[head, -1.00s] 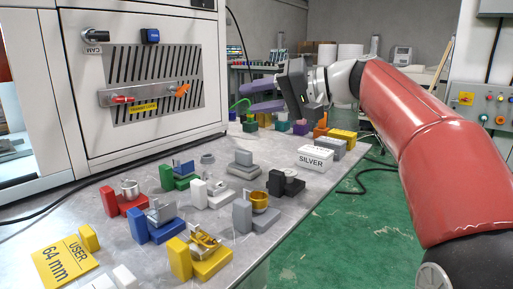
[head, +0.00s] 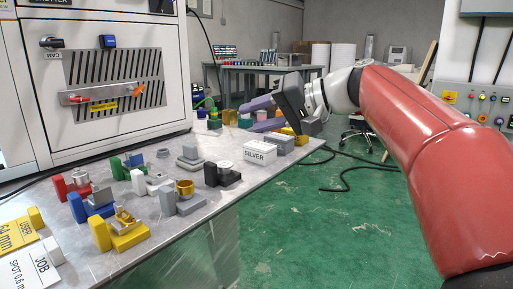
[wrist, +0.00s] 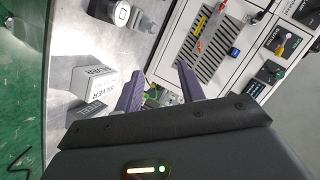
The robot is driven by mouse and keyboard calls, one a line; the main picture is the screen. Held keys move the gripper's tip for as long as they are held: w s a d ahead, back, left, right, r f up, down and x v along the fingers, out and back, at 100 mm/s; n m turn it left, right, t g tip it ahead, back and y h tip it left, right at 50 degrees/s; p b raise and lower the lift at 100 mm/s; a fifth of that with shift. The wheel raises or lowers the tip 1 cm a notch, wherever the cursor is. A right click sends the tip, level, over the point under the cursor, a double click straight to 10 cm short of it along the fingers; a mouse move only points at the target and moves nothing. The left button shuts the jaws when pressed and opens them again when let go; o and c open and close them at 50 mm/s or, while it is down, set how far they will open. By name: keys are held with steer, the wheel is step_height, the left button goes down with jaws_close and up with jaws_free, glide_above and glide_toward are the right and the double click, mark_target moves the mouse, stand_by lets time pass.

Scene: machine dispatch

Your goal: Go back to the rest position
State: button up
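My gripper (head: 262,114) is at the end of my red arm, above the far end of the grey table (head: 221,203). Its two purple fingers stand apart. In the wrist view my gripper (wrist: 159,90) also shows its fingers spread with nothing held between them. The white SILVER block (head: 259,153) stands on the table below and in front of my gripper; it also shows in the wrist view (wrist: 90,100), left of the fingers.
A machine (head: 112,75) with a slotted panel stands along the table's left side. Several coloured holders, including a yellow one (head: 124,232), cover the near table. A control panel (head: 478,107) hangs on the right wall.

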steer(key=s+d+f+h+p, duration=0.1)
steer(key=s+d+f+h, duration=0.3)
steer(key=s+f, duration=0.4)
steer(key=s+d+f+m+h+p, duration=0.1)
steer(key=s+d+f+h, duration=0.3)
steer(key=s+f, duration=0.4)
steer(key=s+d+f+m+h+p, duration=0.1)
steer(key=s+d+f+h+p, duration=0.1)
steer(key=s+d+f+h, duration=0.2)
steer(key=s+d+f, duration=0.2)
steer(key=s+f, duration=0.2)
steer(key=f, duration=0.1)
steer(key=shift+d+f+h, duration=0.35)
steer(key=shift+h, duration=0.05)
